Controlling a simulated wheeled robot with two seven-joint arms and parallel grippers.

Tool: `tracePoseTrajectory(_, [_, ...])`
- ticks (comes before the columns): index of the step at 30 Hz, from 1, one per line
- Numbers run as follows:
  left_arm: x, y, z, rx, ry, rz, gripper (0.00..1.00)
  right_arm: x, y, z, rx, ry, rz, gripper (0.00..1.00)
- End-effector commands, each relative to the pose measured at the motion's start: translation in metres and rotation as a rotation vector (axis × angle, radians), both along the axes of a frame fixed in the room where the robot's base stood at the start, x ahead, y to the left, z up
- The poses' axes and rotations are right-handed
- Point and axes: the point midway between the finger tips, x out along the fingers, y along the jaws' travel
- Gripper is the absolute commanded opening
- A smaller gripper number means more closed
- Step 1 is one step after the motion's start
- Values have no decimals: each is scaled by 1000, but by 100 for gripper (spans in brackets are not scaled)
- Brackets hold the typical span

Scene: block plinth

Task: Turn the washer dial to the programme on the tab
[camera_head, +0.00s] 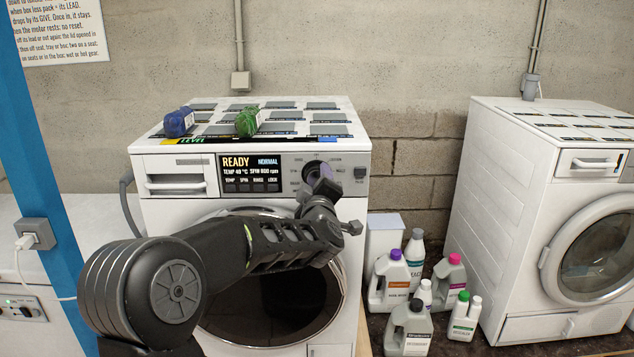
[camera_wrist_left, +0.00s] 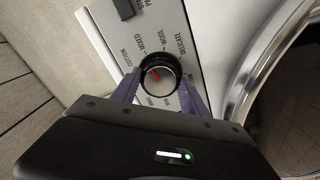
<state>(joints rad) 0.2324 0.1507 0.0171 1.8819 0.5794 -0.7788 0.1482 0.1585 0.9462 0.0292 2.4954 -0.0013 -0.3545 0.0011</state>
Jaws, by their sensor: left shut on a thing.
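The washer dial (camera_wrist_left: 160,72) is a round dark knob with a red mark, ringed by printed programme names such as COTTON, MIXED, WOOL and DELICATE. The red mark lies on the side towards COTTON and MIXED; I cannot tell exactly which it points at. My left gripper (camera_head: 324,183) reaches the dial on the left washer (camera_head: 153,217). In the left wrist view its purple fingers (camera_wrist_left: 160,92) sit on either side of the dial, shut on it. The display (camera_head: 252,173) reads READY and NORMAL. I cannot make out the programme tab. My right gripper is not in view.
Several bottles (camera_head: 389,280) stand on the floor between this washer and a second washer (camera_head: 493,197). A blue post (camera_head: 42,170) stands at left.

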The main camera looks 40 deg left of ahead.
Motion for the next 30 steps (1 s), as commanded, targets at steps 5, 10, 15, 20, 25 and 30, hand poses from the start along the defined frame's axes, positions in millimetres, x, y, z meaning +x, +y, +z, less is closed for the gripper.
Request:
tracePoseTrajectory(5, [0,0,-2,-2,2,0,60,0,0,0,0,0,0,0])
tracePoseTrajectory(10, [0,0,-1,-2,1,0,74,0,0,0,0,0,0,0])
tracePoseTrajectory(15, [0,0,0,-2,1,0,74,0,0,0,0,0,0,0])
tracePoseTrajectory(20, [-3,-2,0,-2,-1,0,74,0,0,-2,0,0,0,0])
tracePoseTrajectory(25, [-17,-14,-1,-2,-2,-3,74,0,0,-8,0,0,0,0])
tracePoseTrajectory(30, [-40,-31,-2,-2,-2,-3,74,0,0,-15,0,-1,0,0])
